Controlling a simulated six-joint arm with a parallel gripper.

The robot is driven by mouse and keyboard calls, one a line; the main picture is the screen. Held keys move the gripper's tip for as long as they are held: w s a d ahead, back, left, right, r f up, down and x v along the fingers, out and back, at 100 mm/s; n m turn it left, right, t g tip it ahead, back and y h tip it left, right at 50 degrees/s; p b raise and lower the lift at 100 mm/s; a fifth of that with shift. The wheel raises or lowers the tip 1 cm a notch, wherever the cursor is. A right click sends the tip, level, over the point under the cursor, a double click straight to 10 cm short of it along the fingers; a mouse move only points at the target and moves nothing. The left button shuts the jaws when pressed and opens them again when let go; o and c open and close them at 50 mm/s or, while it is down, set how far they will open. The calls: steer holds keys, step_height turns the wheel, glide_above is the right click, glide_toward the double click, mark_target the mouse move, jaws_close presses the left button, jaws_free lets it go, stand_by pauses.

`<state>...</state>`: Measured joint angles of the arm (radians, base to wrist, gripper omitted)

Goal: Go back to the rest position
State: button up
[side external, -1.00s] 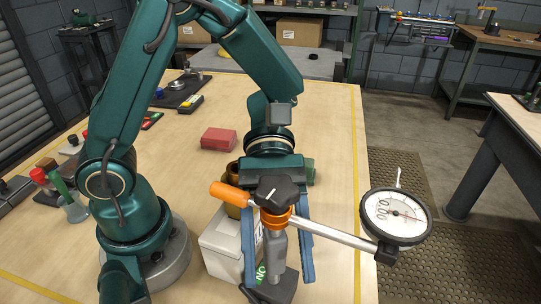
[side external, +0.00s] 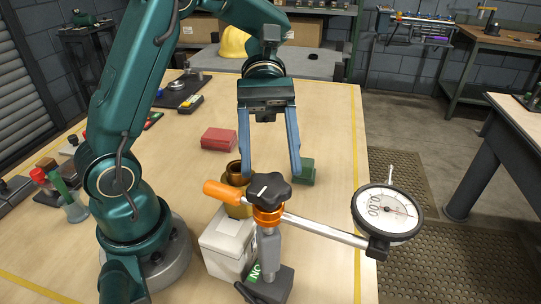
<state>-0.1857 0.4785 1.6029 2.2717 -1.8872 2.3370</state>
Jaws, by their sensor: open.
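My gripper (side external: 271,172) is open and empty, raised above the table with its two blue fingers pointing down and wide apart. It is behind and above the dial gauge stand in the side view. The dial gauge (side external: 387,213) sits on the right end of a metal rod, held by an orange-and-black clamp (side external: 268,195) on a grey post. A brass-coloured part (side external: 238,178) stands behind the clamp, partly hidden by the orange handle. A green block (side external: 303,172) lies just right of the right fingertip.
A white box (side external: 226,240) stands left of the gauge post. A red block (side external: 219,139) lies farther back. A yellow hard hat (side external: 234,42) sits at the back. The table (side external: 330,120) is clear at the middle right.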

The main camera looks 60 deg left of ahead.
mark_target(276, 241)
steer(key=shift+x, duration=3.35)
steer(key=shift+w, duration=0.1)
steer(key=v, duration=0.7)
steer(key=x, duration=0.6)
steer(key=f+x, duration=0.1)
steer(key=x, duration=0.6)
steer(key=shift+a, duration=0.25)
steer(key=shift+w+r, duration=0.1)
steer(key=shift+r, duration=0.45)
